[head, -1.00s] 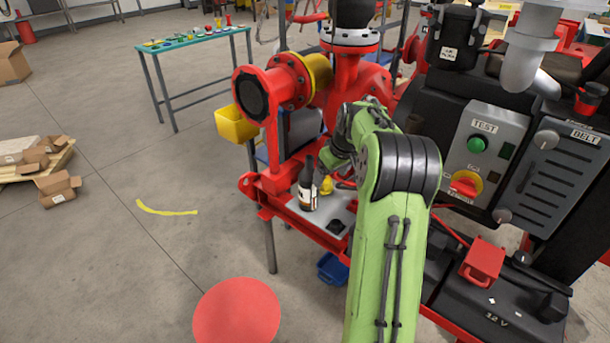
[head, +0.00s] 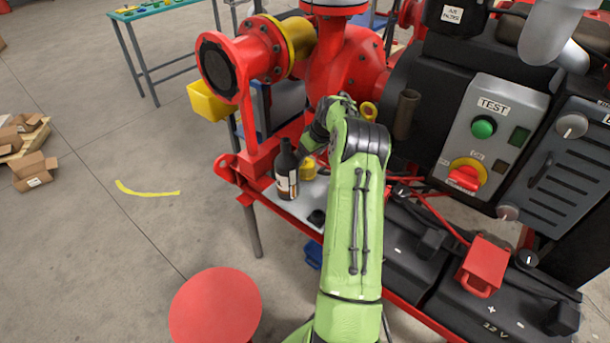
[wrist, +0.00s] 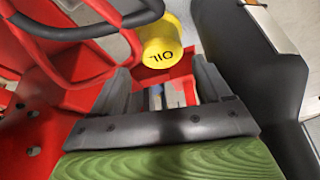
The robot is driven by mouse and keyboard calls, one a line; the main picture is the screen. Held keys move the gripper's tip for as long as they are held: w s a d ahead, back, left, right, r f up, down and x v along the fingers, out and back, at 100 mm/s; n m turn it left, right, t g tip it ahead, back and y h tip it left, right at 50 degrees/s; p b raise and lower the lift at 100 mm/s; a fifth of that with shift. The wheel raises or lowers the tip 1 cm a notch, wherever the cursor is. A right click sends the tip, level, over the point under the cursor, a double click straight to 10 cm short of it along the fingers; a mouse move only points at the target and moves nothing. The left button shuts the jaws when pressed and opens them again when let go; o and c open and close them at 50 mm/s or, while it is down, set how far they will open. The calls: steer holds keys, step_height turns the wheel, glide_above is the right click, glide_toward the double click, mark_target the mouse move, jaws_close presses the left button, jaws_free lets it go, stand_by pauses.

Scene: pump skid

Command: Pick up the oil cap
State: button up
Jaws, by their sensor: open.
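The oil cap (wrist: 162,42) is yellow and marked "OIL" in the wrist view. It lies just beyond my fingertips, near the top middle of that view. In the head view a yellow cap-like piece (head: 308,170) shows beside the dark bottle, partly covered by my arm; it looks like the same cap. My gripper (wrist: 162,78) is open, with its two dark fingers apart and no object held between them. In the head view my forearm hides most of the gripper.
Red pump parts (head: 345,65) rise behind. The test panel (head: 487,125) and black battery (head: 500,305) are at right.

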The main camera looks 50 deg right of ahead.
mark_target(306, 163)
steer(key=b+x, duration=0.2)
steer(key=x, duration=0.6)
steer(key=shift+a+f, duration=0.1)
steer(key=shift+f, duration=0.2)
steer(key=shift+s+r, duration=0.1)
steer(key=shift+c, duration=0.2)
steer(key=c, duration=0.7)
